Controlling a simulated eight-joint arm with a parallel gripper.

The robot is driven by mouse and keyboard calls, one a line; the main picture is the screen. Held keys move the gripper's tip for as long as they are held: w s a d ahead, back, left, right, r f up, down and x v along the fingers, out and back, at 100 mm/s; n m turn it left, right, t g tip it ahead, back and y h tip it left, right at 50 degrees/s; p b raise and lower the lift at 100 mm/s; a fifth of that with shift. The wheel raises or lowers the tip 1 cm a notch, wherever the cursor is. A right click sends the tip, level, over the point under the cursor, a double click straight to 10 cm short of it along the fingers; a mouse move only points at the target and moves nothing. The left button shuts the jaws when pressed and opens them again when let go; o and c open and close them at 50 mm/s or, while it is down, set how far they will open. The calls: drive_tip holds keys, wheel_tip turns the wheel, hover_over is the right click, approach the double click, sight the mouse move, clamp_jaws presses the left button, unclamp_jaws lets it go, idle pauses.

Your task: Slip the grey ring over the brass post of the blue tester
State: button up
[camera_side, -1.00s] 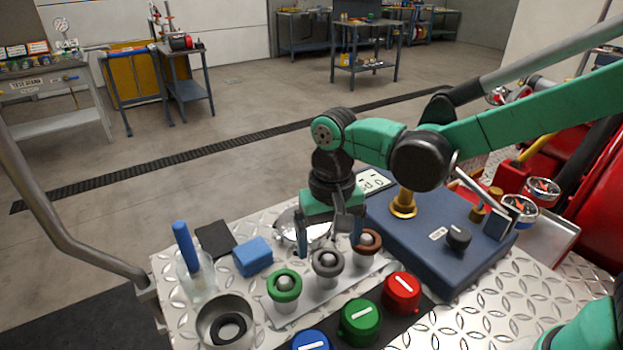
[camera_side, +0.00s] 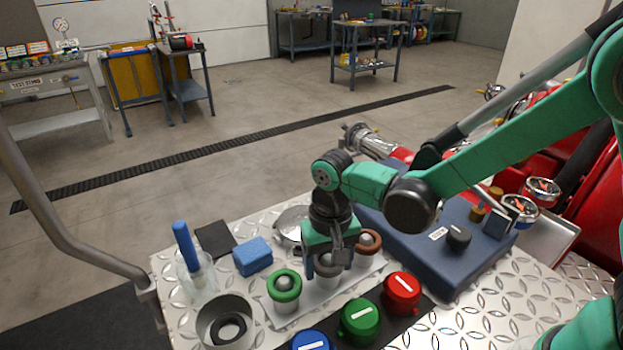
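The grey ring (camera_side: 326,268) sits on the middle peg of a metal rack, partly covered by my gripper. My gripper (camera_side: 326,264) points down over it, with one finger at each side of the ring; the fingers look apart, and I cannot tell whether they touch it. The blue tester (camera_side: 425,260) stands to the right, with a black knob (camera_side: 458,237) on its top.
A green ring (camera_side: 284,287) and a brown ring (camera_side: 368,243) sit on pegs either side of the grey one. Blue, green (camera_side: 360,321) and red (camera_side: 402,292) knobs stand in front. A blue block (camera_side: 253,257), a cup (camera_side: 226,322) and a blue-handled brush (camera_side: 188,248) are at left.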

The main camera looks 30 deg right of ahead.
drive_tip(key=shift+r, duration=2.5)
drive_tip(key=w+d+r+m, duration=0.1)
drive_tip(key=d+r+m, duration=0.1)
drive_tip(key=d, duration=0.4)
drive_tip(key=d+r+m, duration=0.1)
drive_tip(key=d+m, duration=0.3)
drive_tip(key=d, duration=0.2)
drive_tip(key=w+d+r+m, duration=0.1)
drive_tip(key=d+r+m, duration=0.1)
drive_tip(key=d, duration=0.4)
drive_tip(key=shift+w+d+r+m, duration=0.3)
drive_tip(key=shift+m, duration=0.1)
drive_tip(key=shift+d, duration=0.2)
drive_tip(key=shift+f, duration=1.9)
drive_tip(key=shift+f, duration=0.65)
